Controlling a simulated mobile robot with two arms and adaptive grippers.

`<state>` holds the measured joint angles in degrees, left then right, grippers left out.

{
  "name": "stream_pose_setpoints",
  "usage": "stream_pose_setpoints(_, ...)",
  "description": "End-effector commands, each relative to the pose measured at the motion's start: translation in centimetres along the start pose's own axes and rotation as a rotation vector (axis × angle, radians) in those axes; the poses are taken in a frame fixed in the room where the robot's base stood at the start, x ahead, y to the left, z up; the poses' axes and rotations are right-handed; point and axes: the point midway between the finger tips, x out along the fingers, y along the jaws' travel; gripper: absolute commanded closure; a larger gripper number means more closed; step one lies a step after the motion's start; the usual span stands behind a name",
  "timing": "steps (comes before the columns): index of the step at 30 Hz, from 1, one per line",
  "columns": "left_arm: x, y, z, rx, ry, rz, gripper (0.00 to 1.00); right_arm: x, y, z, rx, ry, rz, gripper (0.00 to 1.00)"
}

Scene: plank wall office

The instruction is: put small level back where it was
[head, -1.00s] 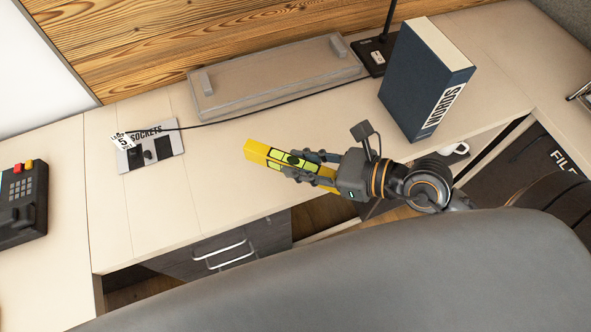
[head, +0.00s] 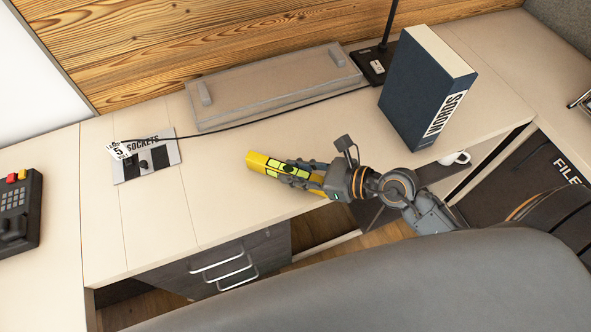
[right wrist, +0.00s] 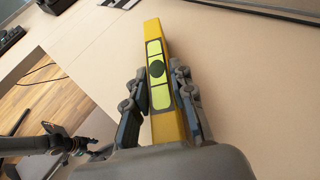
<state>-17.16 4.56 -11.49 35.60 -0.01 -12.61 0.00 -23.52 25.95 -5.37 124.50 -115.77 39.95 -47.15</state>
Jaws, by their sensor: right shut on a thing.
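The small level is a yellow bar (head: 258,161) with green and black windows on its face. It also shows in the right wrist view (right wrist: 153,30), running lengthwise between the fingers. My right gripper (head: 296,170) is shut on it, with one finger on each long side. The level is over the desk near its front edge, its free end pointing left in the head view. I cannot tell whether it touches the desk.
A sockets panel (head: 130,165) with a cable lies to the left. A grey tray (head: 270,88) lies at the back. A grey chair back (head: 400,285) fills the front. The desk's middle is clear.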

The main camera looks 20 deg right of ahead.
Motion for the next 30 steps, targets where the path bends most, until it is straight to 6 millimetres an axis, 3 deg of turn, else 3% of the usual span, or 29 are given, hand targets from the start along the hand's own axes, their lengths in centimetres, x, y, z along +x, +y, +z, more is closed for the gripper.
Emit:
stream_pose_setpoints(3, 0.2, -0.1, 0.0, 0.000, 0.000, -0.001, 0.43, 0.1, 0.0, -0.3, 0.000, 0.000, 0.000, 1.00)
stream_pose_setpoints(4, 0.2, -0.1, 0.0, 0.000, 0.000, -0.001, 0.43, 0.1, 0.0, -0.3, 0.000, 0.000, 0.000, 0.74)
stream_pose_setpoints(7, 0.1, -0.1, 0.0, 0.000, 0.000, -0.001, 0.43, 0.1, 0.0, -0.2, 0.000, 0.000, 0.000, 0.54)
stream_pose_setpoints(20, -0.1, -0.1, 0.0, 0.000, -0.001, -0.001, 0.43, -0.7, 0.0, -0.1, -0.001, 0.003, 0.000, 0.54)
stream_pose_setpoints(30, 0.4, -0.1, 0.1, 0.000, -0.002, -0.001, 0.43, -7.2, 0.1, -0.4, 0.001, 0.007, 0.001, 0.54)
